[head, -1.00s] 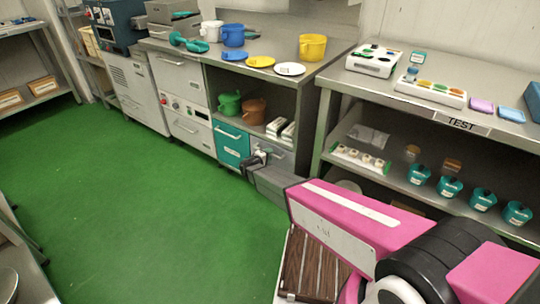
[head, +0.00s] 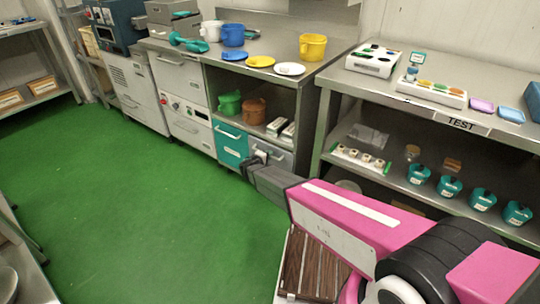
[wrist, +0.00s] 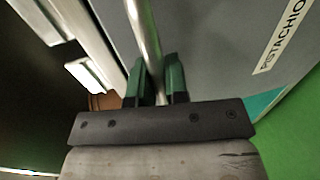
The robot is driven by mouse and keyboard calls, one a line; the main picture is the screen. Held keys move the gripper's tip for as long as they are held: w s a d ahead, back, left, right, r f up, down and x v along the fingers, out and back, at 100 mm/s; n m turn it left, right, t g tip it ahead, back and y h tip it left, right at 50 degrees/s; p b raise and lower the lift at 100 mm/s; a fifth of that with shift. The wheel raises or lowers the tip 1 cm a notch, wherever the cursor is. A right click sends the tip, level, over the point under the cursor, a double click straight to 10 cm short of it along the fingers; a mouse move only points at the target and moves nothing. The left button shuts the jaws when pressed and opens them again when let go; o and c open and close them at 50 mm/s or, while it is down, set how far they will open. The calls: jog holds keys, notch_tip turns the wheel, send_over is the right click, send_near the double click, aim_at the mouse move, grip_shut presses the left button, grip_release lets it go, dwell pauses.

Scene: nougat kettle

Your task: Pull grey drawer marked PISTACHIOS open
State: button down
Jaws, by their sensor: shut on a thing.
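The grey drawer (head: 281,157) sits low in the steel counter unit, right of a teal drawer. In the wrist view its grey front (wrist: 225,45) fills the upper right, with a white label (wrist: 283,35) reading PISTACHIO, cut off by the picture edge. Its metal bar handle (wrist: 147,35) runs down between the dark green fingers of my gripper (wrist: 159,85). My gripper is shut on this handle. In the head view my gripper (head: 257,160) is at the drawer front and partly covers it. I cannot tell whether the drawer stands slightly out.
The teal drawer (head: 231,143) is directly left. The open shelf above holds a green pot (head: 229,103), a brown pot (head: 254,111) and white boxes (head: 281,128). The TEST table (head: 459,124) stands to the right. Green floor (head: 140,205) is clear in front and left.

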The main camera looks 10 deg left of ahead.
jog(key=f+v, duration=0.3)
jog(key=v, duration=1)
jog(key=s+f+v, duration=0.1)
jog(key=f+v, duration=0.1)
jog(key=v, duration=1.2)
jog(key=shift+a+f, duration=0.3)
jog(key=shift+f, duration=0.15)
jog(key=c, duration=1.1)
grip_release()
jog(key=shift+c, duration=0.2)
jog(key=v, duration=1)
jog(key=shift+s+a, duration=0.25)
jog(key=shift+s, duration=0.1)
